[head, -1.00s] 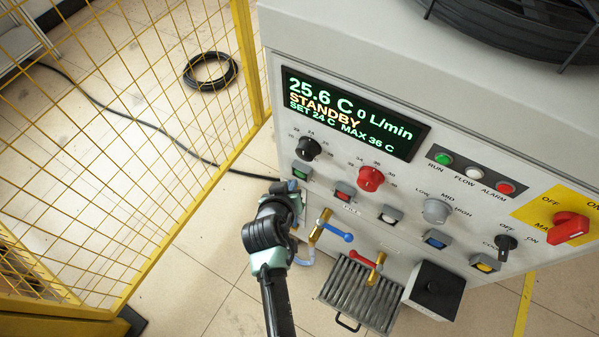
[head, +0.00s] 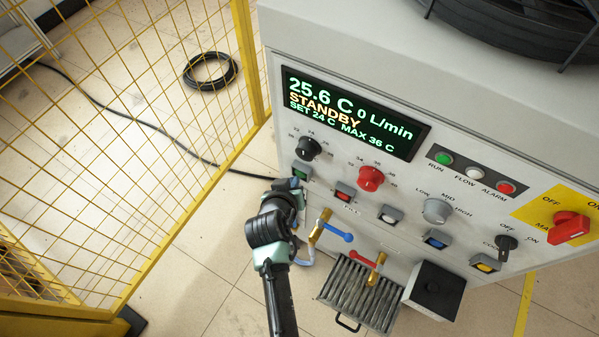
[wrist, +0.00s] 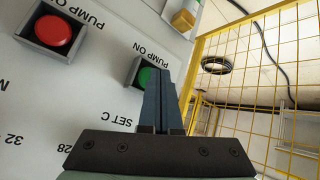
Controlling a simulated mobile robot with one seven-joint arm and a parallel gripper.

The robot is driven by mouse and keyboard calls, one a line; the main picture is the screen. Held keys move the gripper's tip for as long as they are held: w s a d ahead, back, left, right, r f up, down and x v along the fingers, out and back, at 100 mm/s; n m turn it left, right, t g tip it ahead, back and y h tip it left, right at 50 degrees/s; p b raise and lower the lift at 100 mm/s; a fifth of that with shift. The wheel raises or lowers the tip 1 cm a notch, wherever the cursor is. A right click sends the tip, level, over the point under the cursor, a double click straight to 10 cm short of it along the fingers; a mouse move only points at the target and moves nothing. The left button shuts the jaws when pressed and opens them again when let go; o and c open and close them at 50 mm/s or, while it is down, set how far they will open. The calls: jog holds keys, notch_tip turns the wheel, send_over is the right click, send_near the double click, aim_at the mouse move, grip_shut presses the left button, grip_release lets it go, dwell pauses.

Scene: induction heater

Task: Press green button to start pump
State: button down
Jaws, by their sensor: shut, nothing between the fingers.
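The green button (head: 301,172) sits in a grey square housing at the left end of the button row, below a black knob. In the wrist view the green button (wrist: 146,75) is partly covered by my fingers. My gripper (wrist: 161,72) is shut and empty, its fingertips overlapping the right part of the button. Whether they touch it cannot be told. In the head view my gripper (head: 295,184) is just below the button, mostly hidden by my wrist. The display (head: 350,113) reads 25.6 C, 0 L/min, STANDBY.
A red button (head: 345,192) in a like housing is to the right; it also shows in the wrist view (wrist: 55,34). A blue-handled valve (head: 338,234) sticks out below. A yellow mesh fence (head: 245,60) stands close on the left.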

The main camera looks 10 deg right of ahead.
jog(key=shift+w+d+r, duration=0.1)
jog(key=shift+w+d, duration=0.25)
jog(key=shift+w, duration=0.1)
dwell(0.6)
jog(key=shift+s+a, duration=0.6)
jog(key=shift+s, duration=0.15)
jog(key=shift+s+a+p, duration=0.35)
jog(key=shift+s+a, duration=0.4)
jog(key=shift+s, duration=0.3)
jog(key=shift+s+a+p, duration=0.35)
jog(key=shift+s+a, duration=0.35)
jog(key=shift+s, duration=0.3)
jog(key=s+a, duration=0.6)
jog(key=s, duration=0.3)
jog(key=shift+a, duration=0.25)
